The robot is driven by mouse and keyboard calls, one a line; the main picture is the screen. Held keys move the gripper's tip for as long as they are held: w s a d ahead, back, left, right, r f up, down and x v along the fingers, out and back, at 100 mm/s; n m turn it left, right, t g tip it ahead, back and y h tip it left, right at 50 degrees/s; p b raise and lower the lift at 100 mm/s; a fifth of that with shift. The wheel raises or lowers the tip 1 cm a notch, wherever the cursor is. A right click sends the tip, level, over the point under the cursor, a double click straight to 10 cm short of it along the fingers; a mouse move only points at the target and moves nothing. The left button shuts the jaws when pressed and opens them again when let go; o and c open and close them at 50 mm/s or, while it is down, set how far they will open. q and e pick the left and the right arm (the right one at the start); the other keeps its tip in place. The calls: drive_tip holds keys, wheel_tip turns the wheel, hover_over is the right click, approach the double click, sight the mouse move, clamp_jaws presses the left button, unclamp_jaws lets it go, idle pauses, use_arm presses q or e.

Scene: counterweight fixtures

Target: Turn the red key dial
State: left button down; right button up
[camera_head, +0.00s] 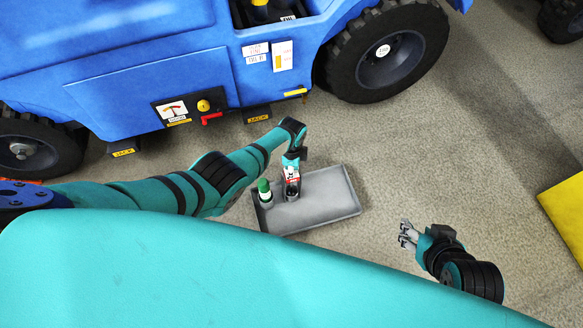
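The red key dial (211,118) appears as a small red L-shaped handle on the side of the blue vehicle, just below a yellow knob (203,105) and right of a gauge panel (172,112). My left gripper (292,194) points down over a grey tray (325,200) on the floor, right of and below the dial and apart from it. Its fingers are small and partly hidden, so its opening is unclear. My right gripper (405,234) is over bare floor at the lower right, far from the dial. Its fingertips show apart with nothing between them.
A green-topped white cylinder (265,193) stands at the tray's left end, close beside my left gripper. The blue vehicle (150,75) with black wheels (388,55) fills the upper left. A yellow block (565,215) lies at the right edge. The floor between is clear.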

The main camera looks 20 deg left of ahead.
idle(0.4)
use_arm(q)
drive_tip(key=c, duration=1.3)
unclamp_jaws()
drive_tip(key=shift+o, duration=0.2)
wheel_tip(320, 180, up, 12)
drive_tip(key=shift+s, duration=0.1)
